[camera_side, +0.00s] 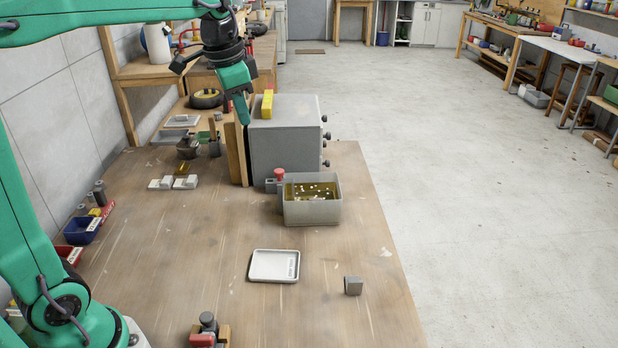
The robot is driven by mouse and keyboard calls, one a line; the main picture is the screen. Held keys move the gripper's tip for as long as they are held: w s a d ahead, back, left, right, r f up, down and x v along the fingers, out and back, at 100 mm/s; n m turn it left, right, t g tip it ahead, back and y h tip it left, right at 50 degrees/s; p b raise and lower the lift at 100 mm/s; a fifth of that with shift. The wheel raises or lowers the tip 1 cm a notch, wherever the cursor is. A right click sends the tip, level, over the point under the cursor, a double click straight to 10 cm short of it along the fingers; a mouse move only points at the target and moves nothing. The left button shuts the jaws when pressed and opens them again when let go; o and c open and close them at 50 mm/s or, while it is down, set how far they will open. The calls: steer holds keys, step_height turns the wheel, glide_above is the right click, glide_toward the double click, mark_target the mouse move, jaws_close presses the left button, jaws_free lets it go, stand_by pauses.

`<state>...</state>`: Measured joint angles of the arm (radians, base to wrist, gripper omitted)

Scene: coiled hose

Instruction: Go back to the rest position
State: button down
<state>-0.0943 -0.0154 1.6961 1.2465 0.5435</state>
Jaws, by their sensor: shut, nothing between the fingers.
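My gripper (241,108) is at the end of my green arm, high at the upper middle of the side view. It points downward and its fingers are shut with nothing seen between them. In the picture it overlaps the left edge of a grey metal box (285,150) with black knobs on its right side. I cannot tell whether it touches the box. No coiled hose can be made out clearly.
A yellow block (267,104) lies on the grey box. A grey bin (312,212) with yellowish contents stands before it. A white tray (274,279) and a small grey block (353,286) lie nearer. Wooden boards (237,155) stand beside the box. The middle table (190,240) is clear.

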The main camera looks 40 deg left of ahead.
steer(key=s+d+f+n+t, duration=0.1)
steer(key=s+f, duration=0.3)
steer(key=s, duration=0.5)
steer(key=s+d+f+n+t, duration=0.2)
steer(key=s+f+n, duration=0.1)
steer(key=s, duration=0.6)
steer(key=shift+d+f+n, duration=0.35)
steer(key=shift+d+n, duration=0.05)
steer(key=shift+n, duration=0.2)
